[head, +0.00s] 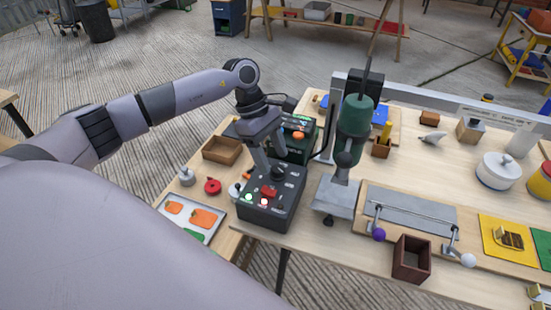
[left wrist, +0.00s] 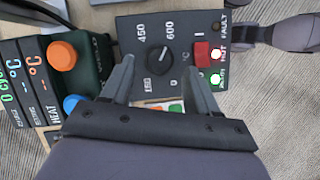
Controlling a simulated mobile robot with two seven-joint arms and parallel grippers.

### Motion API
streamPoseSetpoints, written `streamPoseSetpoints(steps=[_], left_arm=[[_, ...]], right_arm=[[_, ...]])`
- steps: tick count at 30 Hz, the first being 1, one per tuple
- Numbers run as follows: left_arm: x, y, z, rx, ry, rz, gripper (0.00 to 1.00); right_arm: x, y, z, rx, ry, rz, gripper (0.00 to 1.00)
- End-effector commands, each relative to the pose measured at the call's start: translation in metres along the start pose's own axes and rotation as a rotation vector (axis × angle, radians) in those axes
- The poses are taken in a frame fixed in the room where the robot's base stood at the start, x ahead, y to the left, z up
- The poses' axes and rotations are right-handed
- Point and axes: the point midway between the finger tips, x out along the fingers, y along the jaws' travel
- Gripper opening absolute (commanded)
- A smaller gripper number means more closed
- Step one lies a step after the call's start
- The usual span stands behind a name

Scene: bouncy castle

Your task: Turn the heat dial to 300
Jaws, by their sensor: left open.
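The heat dial (left wrist: 158,62) is a black round knob on a dark control box (head: 262,214). In the left wrist view, 450 and 600 are printed above it and 0 and what looks like 150 below. No 300 is readable; the left finger covers part of that side. A small light mark shows on the knob, but I cannot tell its exact reading. My left gripper (left wrist: 157,66) is open, its fingers on either side of the dial; I cannot tell whether they touch it. In the head view this gripper (head: 270,170) is over the box's back part. My right gripper is not in view.
A red switch (left wrist: 201,53) and lit lamps sit beside the dial. A second unit with an orange knob (left wrist: 62,55) and blue knob (left wrist: 73,104) stands close by. A green press-like tool (head: 355,117) stands right of the box, and a wooden box (head: 222,150) left.

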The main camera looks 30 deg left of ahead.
Motion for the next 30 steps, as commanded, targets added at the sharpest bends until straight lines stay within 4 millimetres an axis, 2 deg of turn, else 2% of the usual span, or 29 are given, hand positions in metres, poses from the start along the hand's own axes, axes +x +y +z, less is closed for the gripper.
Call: streamPoseSetpoints(steps=[6, 14, 15, 17, 18, 20, 30], left_arm=[[0.021, 0.000, 0.001, 0.000, -0.001, 0.000, 0.60], [0.023, 0.000, 0.001, -0.001, -0.002, 0.001, 0.60], [0.023, 0.000, 0.001, -0.001, -0.002, 0.001, 0.53], [0.023, 0.000, 0.001, -0.001, -0.002, 0.001, 0.34], [0.023, 0.000, 0.001, -0.001, -0.002, 0.001, 0.21], [0.022, 0.000, 0.001, -0.001, -0.002, 0.001, 0.04], [0.022, -0.001, 0.001, -0.033, -0.003, 0.013, 0.04]], right_arm=[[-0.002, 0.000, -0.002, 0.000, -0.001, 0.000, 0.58], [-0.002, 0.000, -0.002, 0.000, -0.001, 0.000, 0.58], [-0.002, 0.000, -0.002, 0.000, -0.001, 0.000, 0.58], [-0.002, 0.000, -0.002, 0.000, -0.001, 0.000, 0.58], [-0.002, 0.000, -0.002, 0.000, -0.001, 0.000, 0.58], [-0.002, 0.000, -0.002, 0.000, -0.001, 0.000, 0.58], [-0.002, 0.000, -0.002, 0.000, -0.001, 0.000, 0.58]])
